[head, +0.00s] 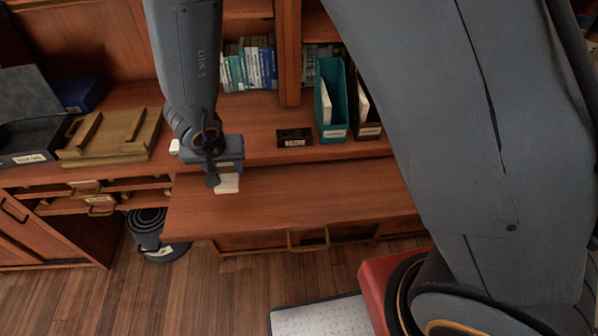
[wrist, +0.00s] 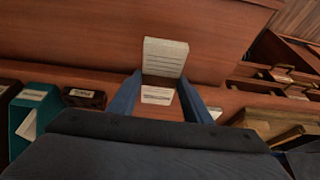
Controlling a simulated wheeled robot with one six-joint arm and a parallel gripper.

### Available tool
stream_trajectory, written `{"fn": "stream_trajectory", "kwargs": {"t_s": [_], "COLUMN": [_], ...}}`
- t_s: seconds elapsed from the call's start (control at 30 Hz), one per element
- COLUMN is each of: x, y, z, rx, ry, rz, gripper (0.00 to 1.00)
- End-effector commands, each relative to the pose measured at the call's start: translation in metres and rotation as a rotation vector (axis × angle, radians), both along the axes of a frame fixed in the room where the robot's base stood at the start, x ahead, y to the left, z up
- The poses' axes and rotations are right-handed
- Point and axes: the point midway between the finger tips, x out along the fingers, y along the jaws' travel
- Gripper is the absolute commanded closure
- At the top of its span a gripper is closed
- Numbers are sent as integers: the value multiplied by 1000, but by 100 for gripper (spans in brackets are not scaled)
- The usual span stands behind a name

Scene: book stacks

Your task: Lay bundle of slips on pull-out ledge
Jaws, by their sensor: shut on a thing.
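The bundle of slips (head: 227,183) is a small whitish stack with ruled lines. In the wrist view the bundle (wrist: 165,55) sticks out beyond the fingertips of my gripper (wrist: 161,82), with a brown band and a white label between the fingers. My gripper (head: 213,178) is shut on it, above the left part of the pull-out ledge (head: 310,200). The ledge is a bare reddish-brown board, and it also fills the upper wrist view (wrist: 80,35). I cannot tell whether the bundle touches the ledge. My gripper hides part of the bundle in the head view.
Behind the ledge stand a teal file holder (head: 331,100), a dark file holder (head: 367,112) and a small black labelled box (head: 294,138). A wooden tray (head: 112,135) and a dark open box (head: 30,140) are at left. The ledge's middle and right are clear.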

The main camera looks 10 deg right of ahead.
Motion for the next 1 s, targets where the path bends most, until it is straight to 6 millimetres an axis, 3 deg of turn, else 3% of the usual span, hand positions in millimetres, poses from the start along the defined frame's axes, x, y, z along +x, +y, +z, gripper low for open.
{"fn": "stream_trajectory", "kwargs": {"t_s": [0.23, 0.5, 0.77, 1.0], "x": [-4, -1, -2, -3], "y": [4, 1, 2, 3], "z": [-3, -47, -66, -95], "rx": [0, -1, 1, 0], "ry": [5, 6, 5, 5], "rz": [-4, -10, -9, -6], "gripper": [78, 78, 78, 78]}}
